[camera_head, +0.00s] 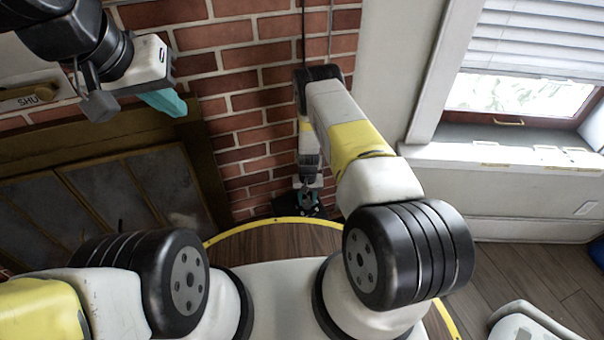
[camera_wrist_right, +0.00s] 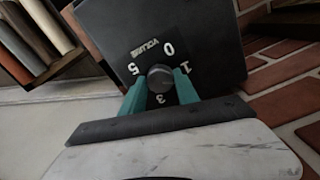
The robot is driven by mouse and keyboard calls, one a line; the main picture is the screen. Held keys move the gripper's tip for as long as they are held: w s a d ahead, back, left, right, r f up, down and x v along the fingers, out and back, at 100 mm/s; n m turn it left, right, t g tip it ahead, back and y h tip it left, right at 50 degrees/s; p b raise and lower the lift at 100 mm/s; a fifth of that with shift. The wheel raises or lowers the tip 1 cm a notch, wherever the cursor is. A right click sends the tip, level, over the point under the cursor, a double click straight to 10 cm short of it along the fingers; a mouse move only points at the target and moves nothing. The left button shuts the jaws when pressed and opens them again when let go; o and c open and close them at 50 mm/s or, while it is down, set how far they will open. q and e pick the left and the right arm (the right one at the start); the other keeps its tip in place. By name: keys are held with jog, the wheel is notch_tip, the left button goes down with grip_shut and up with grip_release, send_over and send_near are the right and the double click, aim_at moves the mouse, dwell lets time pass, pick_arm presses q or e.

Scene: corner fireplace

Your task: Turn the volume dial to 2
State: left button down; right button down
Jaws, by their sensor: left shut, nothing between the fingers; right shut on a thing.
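The volume dial (camera_wrist_right: 161,76) is a small dark round knob on a black plate (camera_wrist_right: 165,45) marked VOLUME. The numbers 0, 1, 3 and 5 show around it; 2 and 4 are not visible, with the teal fingers over that part of the plate. I cannot make out where the dial points. My right gripper (camera_wrist_right: 159,88) is shut on the dial, one finger on each side. In the head view my right gripper (camera_head: 309,198) is low by the brick wall, and the dial is too small to tell there. My left gripper (camera_head: 163,101) is shut and empty at the upper left.
The brick wall (camera_head: 247,93) stands behind my right gripper. The dark fireplace front (camera_head: 120,195) is at the left, below my left gripper. A window (camera_head: 520,95) with a white sill is at the right. A row of books (camera_wrist_right: 35,35) shows at the wrist view's upper left.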

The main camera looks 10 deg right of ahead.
aim_at(307, 201)
jog(key=m, duration=0.6)
jog(key=shift+m, duration=0.3)
dwell(0.4)
jog(key=c, duration=0.9)
grip_release()
jog(key=shift+r, duration=0.1)
notch_tip(307, 201, up, 8)
jog(key=shift+f, duration=0.15)
